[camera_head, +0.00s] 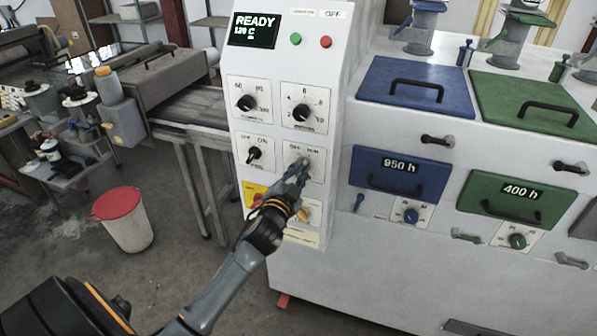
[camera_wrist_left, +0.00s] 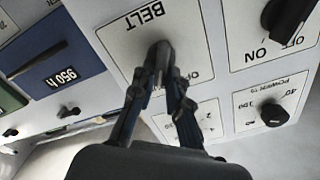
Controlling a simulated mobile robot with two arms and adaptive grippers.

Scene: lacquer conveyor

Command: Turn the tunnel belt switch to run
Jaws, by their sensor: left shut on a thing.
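The belt switch plate (camera_head: 319,155), with OFF and RUN marks, is on the white control cabinet, below the lower right dial. In the left wrist view the plate (camera_wrist_left: 120,45) shows upside down with the word BELT. My left gripper (camera_head: 301,166) reaches up to this plate from below. In the left wrist view its fingers (camera_wrist_left: 164,62) are shut on the dark switch knob (camera_wrist_left: 164,46) at the plate's middle. The fingers hide most of the knob, so I cannot tell which mark it points to. My right gripper is in neither view.
An OFF/ON switch (camera_head: 254,153) sits just left of the belt plate, and two dials are above. The display (camera_head: 253,30) reads READY, 120 C. Blue (camera_head: 400,175) and green (camera_head: 514,200) drawers stand to the right. A red-lidded bin (camera_head: 122,218) is on the floor left.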

